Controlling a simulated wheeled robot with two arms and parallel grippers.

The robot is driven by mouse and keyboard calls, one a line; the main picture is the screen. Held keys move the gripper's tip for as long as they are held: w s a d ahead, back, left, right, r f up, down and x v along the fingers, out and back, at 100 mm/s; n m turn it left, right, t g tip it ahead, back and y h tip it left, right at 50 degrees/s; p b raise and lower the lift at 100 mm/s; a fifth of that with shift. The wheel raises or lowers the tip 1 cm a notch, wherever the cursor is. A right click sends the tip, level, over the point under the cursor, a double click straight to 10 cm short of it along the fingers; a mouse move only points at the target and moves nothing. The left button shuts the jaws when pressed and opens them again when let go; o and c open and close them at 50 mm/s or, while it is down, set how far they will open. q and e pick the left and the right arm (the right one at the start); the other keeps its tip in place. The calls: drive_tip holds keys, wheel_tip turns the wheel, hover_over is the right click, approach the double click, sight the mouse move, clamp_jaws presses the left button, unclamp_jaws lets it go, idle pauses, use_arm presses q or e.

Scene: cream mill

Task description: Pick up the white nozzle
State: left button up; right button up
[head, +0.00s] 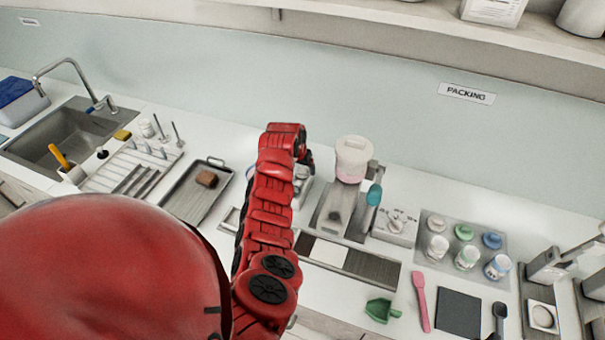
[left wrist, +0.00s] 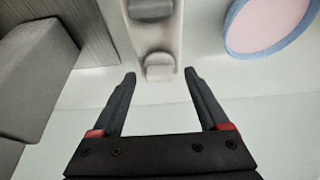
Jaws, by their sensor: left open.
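My left gripper (left wrist: 160,75) is open and empty in the left wrist view, its two dark fingers apart. A small pale rounded piece (left wrist: 159,67) on a pale strip lies between and just beyond the fingertips; it may be the white nozzle, but I cannot tell for sure. A grey rounded block (left wrist: 151,9) is on the same strip. In the head view my red left arm reaches over the counter, and its gripper (head: 307,160) is mostly hidden behind it. A grey-white device (head: 301,176) shows partly beside the arm's end. My right gripper is not in view.
A white tub with a pink base (head: 352,158) stands just right of my arm. A control box (head: 395,226) and a jar tray (head: 430,262) are further right. A metal tray (head: 183,204) and drying rack (head: 117,178) are left. A pink spatula (head: 421,300) lies in front.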

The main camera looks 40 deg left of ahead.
use_arm(q)
drive_tip(key=shift+w+f, duration=0.15)
drive_tip(key=shift+f, duration=0.1)
clamp_jaws()
idle(0.3)
